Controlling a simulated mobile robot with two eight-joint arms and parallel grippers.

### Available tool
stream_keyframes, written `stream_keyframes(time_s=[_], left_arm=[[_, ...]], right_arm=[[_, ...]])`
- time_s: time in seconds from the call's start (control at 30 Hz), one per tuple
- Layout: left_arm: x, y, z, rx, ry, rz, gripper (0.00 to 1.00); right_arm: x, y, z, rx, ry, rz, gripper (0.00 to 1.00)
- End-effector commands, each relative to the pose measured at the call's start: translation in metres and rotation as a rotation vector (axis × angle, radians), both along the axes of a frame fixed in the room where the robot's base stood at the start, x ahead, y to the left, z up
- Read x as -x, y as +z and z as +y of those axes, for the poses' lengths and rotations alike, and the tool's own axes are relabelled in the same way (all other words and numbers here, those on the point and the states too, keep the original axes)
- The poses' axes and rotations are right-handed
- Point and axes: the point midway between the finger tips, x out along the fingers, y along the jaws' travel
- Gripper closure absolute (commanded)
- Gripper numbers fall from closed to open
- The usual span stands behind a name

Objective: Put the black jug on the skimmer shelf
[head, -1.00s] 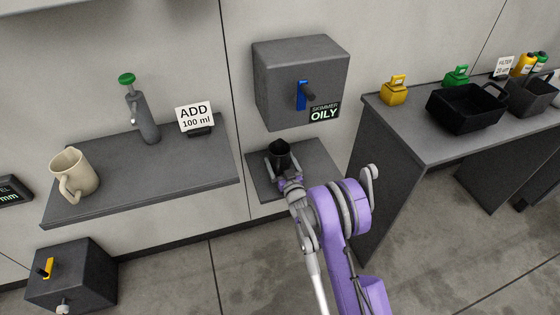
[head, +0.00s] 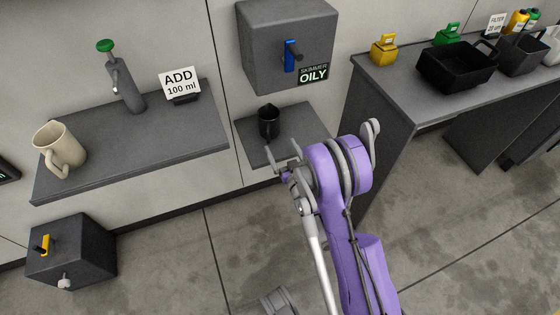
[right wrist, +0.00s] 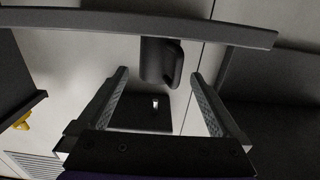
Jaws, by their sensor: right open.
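The black jug (head: 268,123) stands upright on the small grey skimmer shelf (head: 292,140), under the box marked SKIMMER OILY. My right gripper (head: 284,157) is open and empty at the shelf's near edge, apart from the jug. In the right wrist view, which looks upside down, the jug (right wrist: 156,62) shows beyond and between the two spread fingers (right wrist: 158,78), with its handle to the right. The shelf (right wrist: 130,21) crosses the top there.
The skimmer box (head: 262,48) with a blue lever hangs above the jug. A table at right holds a black tub (head: 455,68) and yellow and green containers. Floor in front is open.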

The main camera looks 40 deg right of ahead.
Motion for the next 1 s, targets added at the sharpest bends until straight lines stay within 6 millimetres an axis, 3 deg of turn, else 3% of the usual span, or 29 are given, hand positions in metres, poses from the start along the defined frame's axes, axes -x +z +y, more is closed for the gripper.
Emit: stream_keyframes(time_s=[0.27,0.47,0.67,0.8,1.0], left_arm=[[0.000,0.000,0.000,0.000,0.000,0.000,0.50],[0.000,0.000,0.000,0.000,0.000,0.000,0.50],[0.000,0.000,0.000,0.000,0.000,0.000,0.50],[0.000,0.000,0.000,0.000,0.000,0.000,0.50],[0.000,0.000,0.000,0.000,0.000,0.000,0.50]], right_arm=[[0.005,0.036,0.032,-0.050,-0.031,0.229,0.00],[0.043,0.055,0.071,-0.090,-0.023,0.474,0.00],[0.113,0.065,0.116,-0.119,0.030,0.729,0.00],[0.174,0.065,0.147,-0.133,0.092,0.906,0.00],[0.247,0.062,0.176,-0.141,0.177,1.095,0.00]])
